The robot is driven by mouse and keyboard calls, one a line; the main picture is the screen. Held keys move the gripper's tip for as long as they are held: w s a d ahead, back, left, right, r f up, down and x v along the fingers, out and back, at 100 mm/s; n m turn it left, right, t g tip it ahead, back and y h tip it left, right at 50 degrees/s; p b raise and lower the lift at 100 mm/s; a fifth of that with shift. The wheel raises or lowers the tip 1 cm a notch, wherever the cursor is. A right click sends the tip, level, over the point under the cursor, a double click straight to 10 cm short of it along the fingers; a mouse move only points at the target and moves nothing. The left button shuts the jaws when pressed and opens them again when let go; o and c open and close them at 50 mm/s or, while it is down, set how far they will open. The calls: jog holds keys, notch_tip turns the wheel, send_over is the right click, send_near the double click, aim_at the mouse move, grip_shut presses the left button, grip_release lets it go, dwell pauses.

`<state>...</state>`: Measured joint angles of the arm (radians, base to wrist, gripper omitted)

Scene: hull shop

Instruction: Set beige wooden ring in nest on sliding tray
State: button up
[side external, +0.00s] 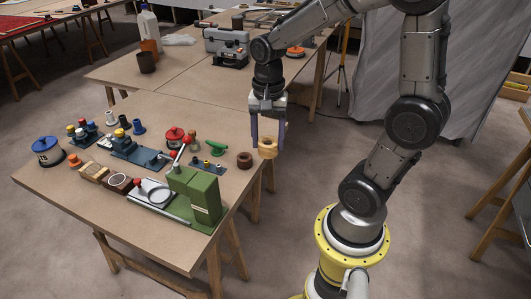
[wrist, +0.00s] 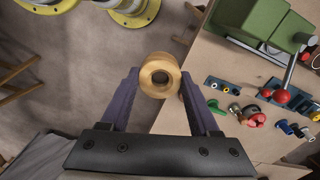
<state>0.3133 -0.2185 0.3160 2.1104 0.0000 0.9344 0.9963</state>
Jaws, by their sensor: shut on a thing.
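The beige wooden ring (side external: 268,153) is held between the fingertips of my gripper (side external: 268,142), at the right corner of the near table in the side view. In the wrist view the ring (wrist: 160,62) sits between the two purple fingers of my gripper (wrist: 158,82), its hole facing the camera, with the floor behind it. The sliding tray (side external: 147,187) is a pale plate with a round, ring-shaped nest (side external: 159,196), beside a green press body (side external: 195,190). The press (wrist: 255,18) shows at the wrist view's upper right; the nest cannot be made out there.
A lever with a red knob (side external: 187,139) rises beside the press. A dark brown ring (side external: 244,160), a green cleat (side external: 216,148) and a red-topped round part (side external: 174,137) stand behind it. The table's front strip is bare.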

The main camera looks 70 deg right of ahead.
aim_at(265, 144)
jog(key=r, duration=0.5)
jog(key=shift+w+r, duration=0.35)
jog(key=shift+w, duration=0.05)
jog(key=w+a+n, duration=0.1)
jog(key=w+a, duration=0.3)
jog(key=w, duration=0.5)
jog(key=w+a+n, duration=0.2)
jog(key=w+a, duration=0.1)
jog(key=w, duration=0.7)
jog(key=w+a+n, duration=0.1)
jog(key=w+a, duration=0.3)
jog(key=w, duration=0.5)
jog(key=shift+n, duration=0.3)
jog(key=shift+w+a+f, duration=0.15)
jog(key=shift+f, duration=3.45)
jog(key=shift+w+a+f, duration=0.1)
jog(key=shift+f, duration=3.55)
jog(key=shift+w+a+f, duration=0.15)
jog(key=shift+f, duration=3.45)
jog(key=shift+f, duration=0.6)
jog(key=o, duration=1.1)
jog(key=shift+c, duration=0.2)
